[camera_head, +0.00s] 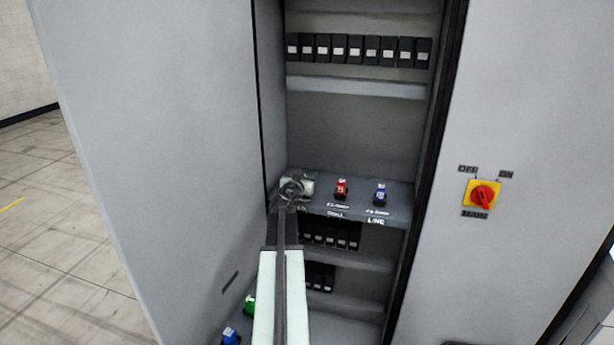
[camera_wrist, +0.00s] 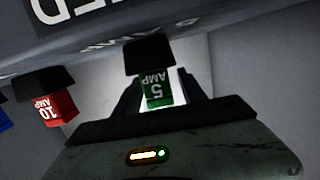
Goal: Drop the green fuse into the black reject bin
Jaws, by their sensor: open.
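In the wrist view a green fuse marked 5 AMP (camera_wrist: 155,90) sits in a black holder. My gripper (camera_wrist: 157,82) is open, with one finger on each side of the fuse and gaps between. In the head view my gripper (camera_head: 297,182) is at the left end of the cabinet's fuse shelf and hides that fuse. Another green fuse (camera_head: 249,306) stands low at the left, beside my arm. I cannot make out the black reject bin in either view.
A red fuse (camera_head: 341,187) and a blue fuse (camera_head: 381,193) stand on the shelf (camera_head: 320,208) to the right. The red fuse is close to my gripper in the wrist view (camera_wrist: 48,107). The cabinet's left wall (camera_head: 271,110) is close beside my gripper. Another blue fuse (camera_head: 230,336) stands low left.

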